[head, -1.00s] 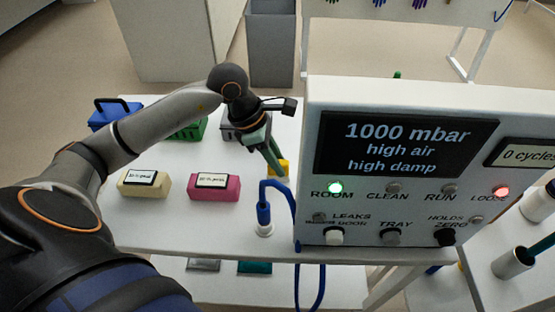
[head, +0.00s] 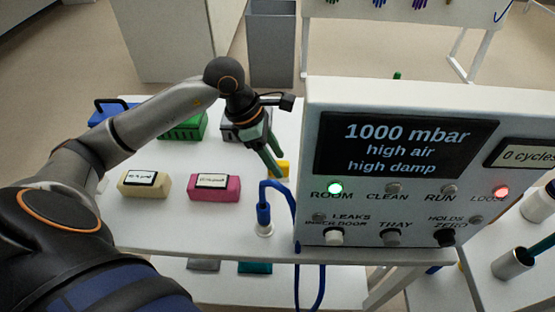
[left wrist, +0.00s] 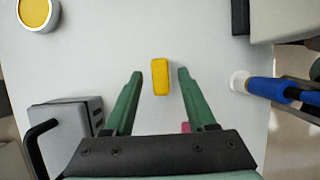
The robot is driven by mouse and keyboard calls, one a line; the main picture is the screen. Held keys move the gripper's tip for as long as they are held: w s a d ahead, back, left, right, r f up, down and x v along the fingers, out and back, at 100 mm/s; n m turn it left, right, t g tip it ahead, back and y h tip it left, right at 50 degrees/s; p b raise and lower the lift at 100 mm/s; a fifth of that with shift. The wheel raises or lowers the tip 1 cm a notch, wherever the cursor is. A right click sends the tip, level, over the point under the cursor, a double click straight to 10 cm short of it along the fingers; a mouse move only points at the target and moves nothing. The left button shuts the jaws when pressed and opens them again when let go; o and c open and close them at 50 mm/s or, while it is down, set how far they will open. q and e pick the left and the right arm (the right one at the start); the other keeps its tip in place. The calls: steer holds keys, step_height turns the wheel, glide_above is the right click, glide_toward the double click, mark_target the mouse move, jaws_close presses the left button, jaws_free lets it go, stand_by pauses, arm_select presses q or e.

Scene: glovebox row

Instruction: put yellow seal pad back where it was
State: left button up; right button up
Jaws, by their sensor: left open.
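The yellow seal pad (left wrist: 160,77) is a small rounded yellow block on the white table top. My left gripper (left wrist: 160,72) has two green fingers and is open. In the left wrist view the pad shows between the fingers, with a gap on each side and no contact visible. In the head view the left gripper (head: 276,164) points down to the table, and part of the yellow pad (head: 284,169) shows beside the fingertips. The rest of it is hidden there. My right gripper is not in view.
A round cup with yellow inside (left wrist: 37,12) and a grey handled case (left wrist: 78,118) lie near the pad. A blue tube (head: 263,212) stands nearby. Cream (head: 144,187) and pink (head: 214,189) blocks sit left. The control panel (head: 400,180) rises close on the right.

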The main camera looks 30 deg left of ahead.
arm_select(q)
steer(key=v, duration=1.1)
steer(key=shift+s+f, duration=0.1)
steer(key=shift+s, duration=0.05)
